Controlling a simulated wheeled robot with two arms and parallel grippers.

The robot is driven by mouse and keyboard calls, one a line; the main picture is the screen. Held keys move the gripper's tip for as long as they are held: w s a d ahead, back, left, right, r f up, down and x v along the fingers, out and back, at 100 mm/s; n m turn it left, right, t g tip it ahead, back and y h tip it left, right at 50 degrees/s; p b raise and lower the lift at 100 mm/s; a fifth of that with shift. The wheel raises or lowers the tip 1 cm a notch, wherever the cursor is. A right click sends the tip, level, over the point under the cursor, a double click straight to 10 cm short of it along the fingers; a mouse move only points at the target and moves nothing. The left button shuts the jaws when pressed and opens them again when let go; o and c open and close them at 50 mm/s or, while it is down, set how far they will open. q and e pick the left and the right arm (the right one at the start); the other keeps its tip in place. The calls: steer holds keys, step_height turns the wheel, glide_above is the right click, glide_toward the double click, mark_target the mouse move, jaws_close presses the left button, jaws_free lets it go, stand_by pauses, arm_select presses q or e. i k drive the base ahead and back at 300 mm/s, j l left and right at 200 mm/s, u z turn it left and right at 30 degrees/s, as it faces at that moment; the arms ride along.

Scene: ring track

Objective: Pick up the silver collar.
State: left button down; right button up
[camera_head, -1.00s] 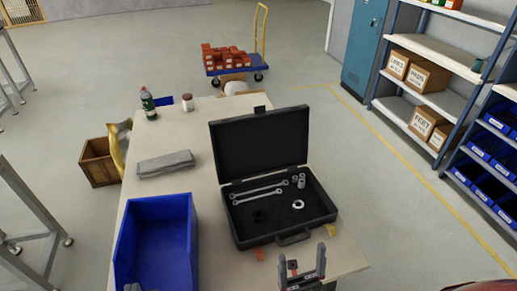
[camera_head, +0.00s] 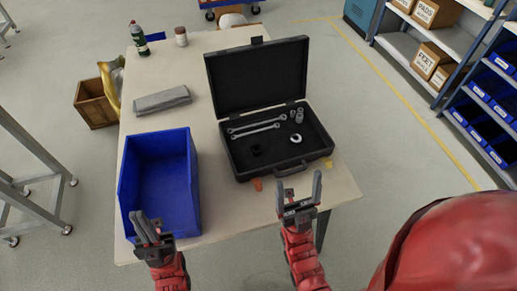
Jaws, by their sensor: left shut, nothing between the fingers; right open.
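The silver collar (camera_head: 295,138), a small shiny ring, lies flat in the right part of the open black case (camera_head: 240,170) on the table. A dark ring (camera_head: 256,150) lies to its left in the case. My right gripper (camera_head: 299,187) is open and empty, in front of the case near the table's front edge, apart from the collar. My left gripper (camera_head: 147,227) is shut and empty, at the front of the blue bin, far to the left of the collar.
Two wrenches (camera_head: 252,130) and several small sockets (camera_head: 297,115) lie in the case behind the collar. The blue bin (camera_head: 192,190) stands left of the case. Bare tabletop (camera_head: 225,210) shows in front.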

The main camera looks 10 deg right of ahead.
mark_target(254, 146)
steer(key=i+l, duration=0.1)
steer(key=l, duration=0.55)
steer(key=i+l, duration=0.1)
steer(key=l, duration=0.55)
steer(key=i+l, duration=0.1)
steer(key=l, duration=0.5)
steer(key=l+u, duration=0.35)
steer(key=l, duration=0.4)
steer(key=l+u, duration=0.3)
steer(key=l, duration=0.45)
steer(key=k+l+u, duration=0.15)
steer(key=l+u, duration=0.2)
steer(key=l, duration=0.35)
steer(key=i+u, duration=0.1)
steer(key=u, duration=0.85)
steer(key=i+j, duration=0.2)
steer(key=i, duration=0.2)
